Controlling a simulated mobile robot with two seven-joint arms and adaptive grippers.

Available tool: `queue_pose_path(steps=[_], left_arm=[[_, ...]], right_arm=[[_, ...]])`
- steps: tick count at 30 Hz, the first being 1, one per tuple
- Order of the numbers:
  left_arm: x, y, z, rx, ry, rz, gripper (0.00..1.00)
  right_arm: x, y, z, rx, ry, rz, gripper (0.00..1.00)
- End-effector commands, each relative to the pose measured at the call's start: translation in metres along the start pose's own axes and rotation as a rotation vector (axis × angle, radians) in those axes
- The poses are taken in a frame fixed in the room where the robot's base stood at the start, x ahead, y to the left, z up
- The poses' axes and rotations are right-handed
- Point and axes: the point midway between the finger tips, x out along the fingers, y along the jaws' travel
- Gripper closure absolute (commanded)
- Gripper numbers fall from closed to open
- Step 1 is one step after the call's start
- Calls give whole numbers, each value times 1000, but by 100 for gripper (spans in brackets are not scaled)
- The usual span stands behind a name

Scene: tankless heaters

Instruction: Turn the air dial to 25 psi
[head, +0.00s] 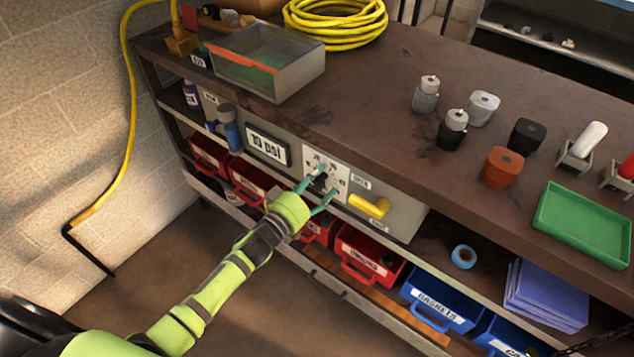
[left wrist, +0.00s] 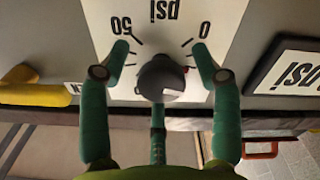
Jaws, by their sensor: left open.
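The air dial is a dark round knob (left wrist: 162,78) on a white scale plate (head: 336,172) on the front of a grey panel. In the left wrist view the scale appears upside down, with 50 at left and 0 at right, and a small red mark shows near the knob's right side. The display (head: 267,146) left of the dial appears to read 10 psi. My left gripper (head: 320,187) is open in front of the dial. Its fingers stand on both sides of the knob, with gaps visible. My right gripper is not in view.
A yellow handle (head: 369,205) sticks out right of the dial, and blue-grey fittings (head: 228,130) sit left of the display. Red bins (head: 366,254) and a blue bin (head: 440,301) stand on the shelf below. The brown bench top (head: 370,110) overhangs the panel.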

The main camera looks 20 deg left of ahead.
Motion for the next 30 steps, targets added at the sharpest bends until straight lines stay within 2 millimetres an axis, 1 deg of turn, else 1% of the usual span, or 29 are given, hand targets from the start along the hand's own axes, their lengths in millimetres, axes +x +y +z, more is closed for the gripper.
queue_pose_path(steps=[1, 2, 3, 5, 6, 14, 20, 26, 30], left_arm=[[0, 0, 0, 0, 0, 0, 36], [0, 0, 0, 0, 0, 0, 48], [0, 0, 0, 0, 0, 0, 64], [0, 0, 0, 0, 0, 0, 88], [0, 0, 0, 0, 0, 0, 93], [-1, 0, 1, 6, -2, 0, 93], [-1, 0, 2, 62, -3, 0, 93], [-1, 0, 2, 190, -4, -1, 93], [-1, -1, 3, 314, -5, -2, 93]], right_arm=[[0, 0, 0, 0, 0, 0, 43], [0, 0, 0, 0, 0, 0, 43], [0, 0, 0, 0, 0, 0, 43], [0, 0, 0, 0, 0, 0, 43], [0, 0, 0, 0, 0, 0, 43], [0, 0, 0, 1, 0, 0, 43], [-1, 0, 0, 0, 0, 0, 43], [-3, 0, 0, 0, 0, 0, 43], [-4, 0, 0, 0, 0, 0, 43]])
